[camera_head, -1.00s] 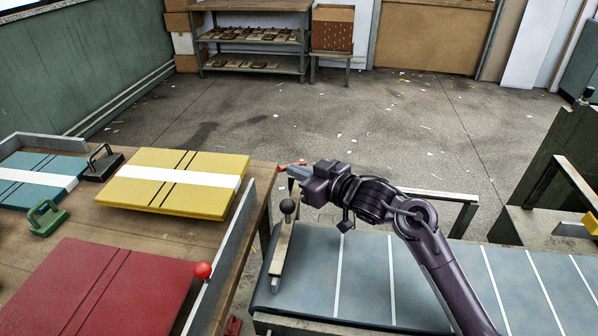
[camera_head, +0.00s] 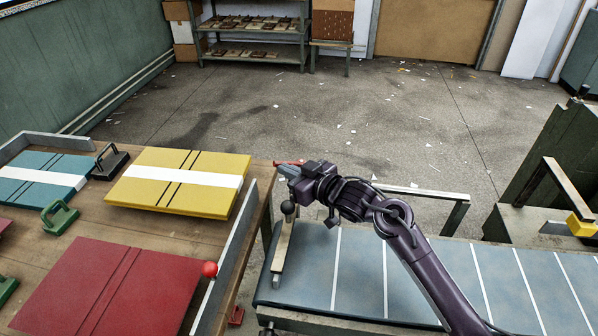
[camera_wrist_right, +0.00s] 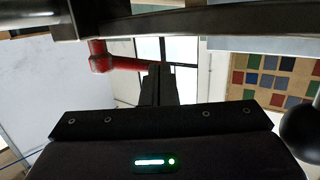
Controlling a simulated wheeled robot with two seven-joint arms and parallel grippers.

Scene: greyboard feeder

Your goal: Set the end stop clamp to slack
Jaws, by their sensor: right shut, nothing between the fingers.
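A red lever (camera_head: 285,163), which looks like the clamp's handle, shows at the far left end of the blue belt, just beyond my right gripper (camera_head: 286,171). In the right wrist view the red lever (camera_wrist_right: 122,62) runs from a round red end on the left towards the fingertips. My right gripper (camera_wrist_right: 160,72) is shut and empty, its tips close to the lever; I cannot tell if they touch. The end stop bar (camera_head: 282,248) with a black ball knob (camera_head: 288,208) lies across the belt, below the gripper. The clamp's body is hidden. My left gripper is not in view.
The blue belt (camera_head: 360,270) with white lines runs right. A wooden table (camera_head: 100,225) on the left carries a red board (camera_head: 95,285), a yellow board (camera_head: 150,201) and a teal board.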

